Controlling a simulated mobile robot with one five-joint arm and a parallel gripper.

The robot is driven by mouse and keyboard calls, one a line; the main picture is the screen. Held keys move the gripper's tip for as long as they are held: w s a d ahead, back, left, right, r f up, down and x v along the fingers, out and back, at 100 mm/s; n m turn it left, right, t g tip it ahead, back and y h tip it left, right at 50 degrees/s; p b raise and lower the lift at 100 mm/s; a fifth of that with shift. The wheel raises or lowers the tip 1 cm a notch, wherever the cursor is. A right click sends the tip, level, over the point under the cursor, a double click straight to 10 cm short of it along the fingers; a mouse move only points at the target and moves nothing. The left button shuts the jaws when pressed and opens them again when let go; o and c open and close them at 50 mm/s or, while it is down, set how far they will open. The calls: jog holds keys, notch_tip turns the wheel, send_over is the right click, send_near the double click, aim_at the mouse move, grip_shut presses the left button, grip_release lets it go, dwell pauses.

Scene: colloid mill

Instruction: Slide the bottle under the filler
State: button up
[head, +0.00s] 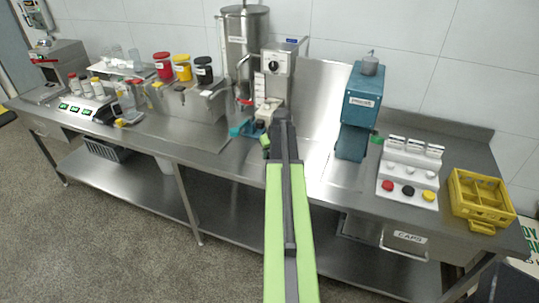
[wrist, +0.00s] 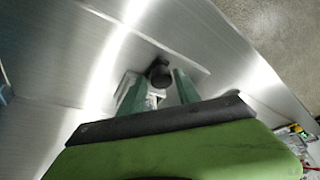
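The filler (head: 279,70) is a grey machine with a black knob, in the middle of the bench in the head view. My arm reaches up to it, and my gripper (head: 265,143) is low in front of it, partly hidden by my arm. In the wrist view my gripper (wrist: 155,82) has two green fingers standing apart. A dark round part (wrist: 159,73) shows between and beyond the fingertips, with a pale piece below it; I cannot tell whether either belongs to the bottle. No bottle shows clearly under the filler in the head view.
A steel tank (head: 245,35) stands behind the filler. Jars with red, yellow and black lids (head: 182,70) stand left. A blue machine (head: 360,105), a white cap holder (head: 409,175) and a yellow crate (head: 481,198) stand right. Small bottles (head: 84,86) stand far left.

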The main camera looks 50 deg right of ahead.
jog(key=p+v, duration=1.5)
jog(key=v, duration=0.2)
jog(key=shift+f, duration=0.1)
